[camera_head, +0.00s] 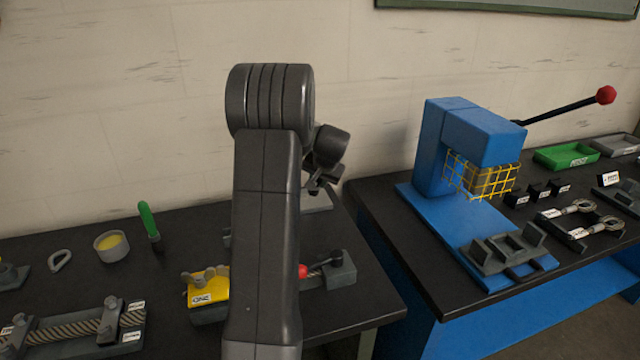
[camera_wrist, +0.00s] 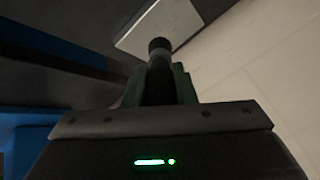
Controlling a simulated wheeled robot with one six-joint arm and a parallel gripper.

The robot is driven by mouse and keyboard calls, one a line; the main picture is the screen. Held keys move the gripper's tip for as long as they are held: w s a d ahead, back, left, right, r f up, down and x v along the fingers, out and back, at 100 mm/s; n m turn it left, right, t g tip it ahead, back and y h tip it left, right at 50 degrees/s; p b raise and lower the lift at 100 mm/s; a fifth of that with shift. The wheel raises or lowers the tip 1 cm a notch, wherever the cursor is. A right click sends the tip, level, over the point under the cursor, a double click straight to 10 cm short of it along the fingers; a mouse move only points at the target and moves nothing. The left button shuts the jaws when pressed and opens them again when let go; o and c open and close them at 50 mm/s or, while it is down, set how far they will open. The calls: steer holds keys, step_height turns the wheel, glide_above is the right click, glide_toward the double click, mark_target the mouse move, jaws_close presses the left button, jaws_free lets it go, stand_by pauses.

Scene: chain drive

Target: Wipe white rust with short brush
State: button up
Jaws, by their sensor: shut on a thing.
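My gripper (camera_wrist: 165,85) is shut on a dark round-ended tool (camera_wrist: 159,48), seen between its greenish fingers in the wrist view; I cannot tell whether it is the short brush. In the head view my gripper (camera_head: 320,186) is mostly hidden behind my arm, above the back right of the left bench. A green-handled tool (camera_head: 148,221) stands upright on that bench, left of my arm. A twisted rope (camera_head: 75,325) lies in a grey clamp fixture at the front left. White rust is too small to make out.
A yellow-topped block (camera_head: 208,288) and a red knob (camera_head: 303,271) flank my arm. A round tin (camera_head: 111,245) and a metal loop (camera_head: 60,260) lie at the left. A blue press (camera_head: 470,135) with a yellow cage stands on the right bench. A light plate (camera_wrist: 160,25) shows in the wrist view.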

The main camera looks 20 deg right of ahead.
steer(key=shift+r+p, duration=0.95)
steer(key=shift+r, duration=1.35)
steer(key=shift+s, duration=0.1)
